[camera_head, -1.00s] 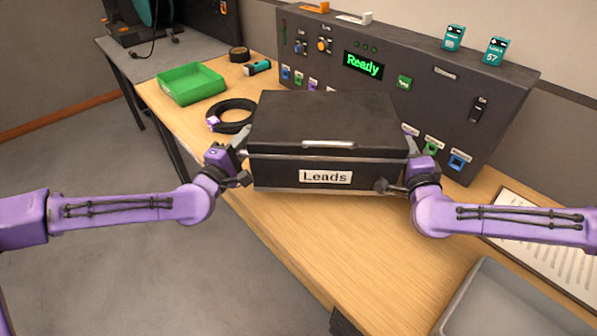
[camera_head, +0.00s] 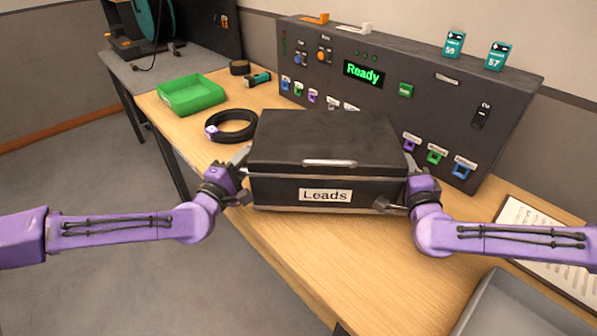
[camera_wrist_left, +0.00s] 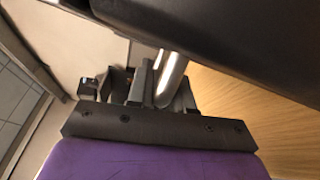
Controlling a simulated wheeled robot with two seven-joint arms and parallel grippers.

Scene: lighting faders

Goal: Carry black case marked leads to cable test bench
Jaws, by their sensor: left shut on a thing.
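The black case (camera_head: 325,150) with a white "Leads" label is in the middle of the head view, upright and lid closed. My left gripper (camera_head: 243,178) is shut on the bar handle at its left end; the wrist view shows the pale metal bar (camera_wrist_left: 171,75) between the fingers (camera_wrist_left: 160,90). My right gripper (camera_head: 402,185) is at the case's right end; its grip there is hidden. The case is over the wooden bench (camera_head: 320,255); whether it touches the top is unclear. No bench visibly carries a cable test label.
A dark panel (camera_head: 440,100) reading "Ready" stands behind the case. A coiled black cable (camera_head: 232,126) and green tray (camera_head: 191,96) are at its left. A grey bench (camera_head: 175,60) stands farther back left. A clipboard (camera_head: 550,245) and grey bin (camera_head: 515,310) are at right.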

